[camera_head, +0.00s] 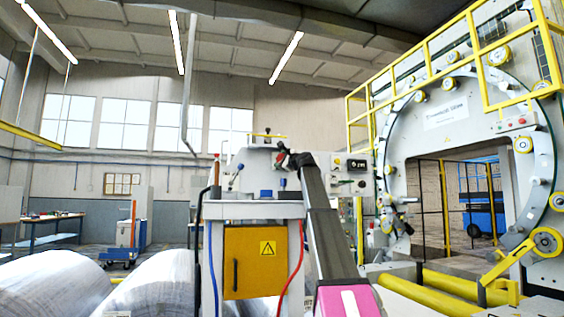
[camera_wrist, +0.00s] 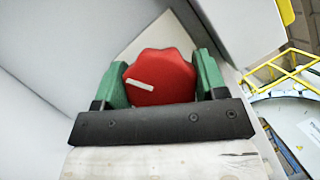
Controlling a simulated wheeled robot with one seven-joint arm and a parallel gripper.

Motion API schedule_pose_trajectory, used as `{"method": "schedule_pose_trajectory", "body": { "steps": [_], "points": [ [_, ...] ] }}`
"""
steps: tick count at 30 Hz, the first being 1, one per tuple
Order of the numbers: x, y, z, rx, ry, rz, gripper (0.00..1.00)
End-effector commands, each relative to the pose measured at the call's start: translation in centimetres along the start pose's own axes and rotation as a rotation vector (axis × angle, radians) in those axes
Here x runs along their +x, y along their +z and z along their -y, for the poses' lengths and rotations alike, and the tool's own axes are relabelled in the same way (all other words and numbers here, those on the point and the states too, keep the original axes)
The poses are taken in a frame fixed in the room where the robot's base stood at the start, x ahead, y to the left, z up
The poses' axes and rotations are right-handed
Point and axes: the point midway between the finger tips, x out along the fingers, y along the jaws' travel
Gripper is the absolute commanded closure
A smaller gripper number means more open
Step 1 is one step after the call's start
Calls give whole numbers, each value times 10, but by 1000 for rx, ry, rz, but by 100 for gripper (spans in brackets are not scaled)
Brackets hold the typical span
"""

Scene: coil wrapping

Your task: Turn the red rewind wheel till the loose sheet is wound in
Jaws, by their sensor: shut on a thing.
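The red rewind wheel (camera_wrist: 165,72) is a lobed red knob with a white pointer mark, seen in the wrist view. The mark lies nearly level, on the left half of the wheel. My gripper (camera_wrist: 161,80) has its green fingers on either side of the wheel and is shut on it. In the head view, my arm reaches up to the top of the machine with the yellow door (camera_head: 255,262), and its end hides most of the wheel. I cannot make out a loose sheet in either view.
Large wrapped coils (camera_head: 55,287) lie at the lower left. A big wrapping ring (camera_head: 385,185) with yellow rollers and railings stands at the right. Yellow floor rollers (camera_head: 440,287) run below it. A blue cart (camera_head: 122,257) and a workbench (camera_head: 50,220) stand further back.

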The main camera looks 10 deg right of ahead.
Motion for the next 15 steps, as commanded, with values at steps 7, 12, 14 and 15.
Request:
{"method": "schedule_pose_trajectory", "body": {
  "steps": [7, 12, 14, 15],
  "points": [
    [-1, 0, -1, -2, 2, -1, 11],
    [0, 0, 0, -2, 1, 0, 11],
    [-1, 0, 0, -2, 1, 0, 11],
    [-2, 0, 0, -2, 1, 0, 11]
  ]
}}
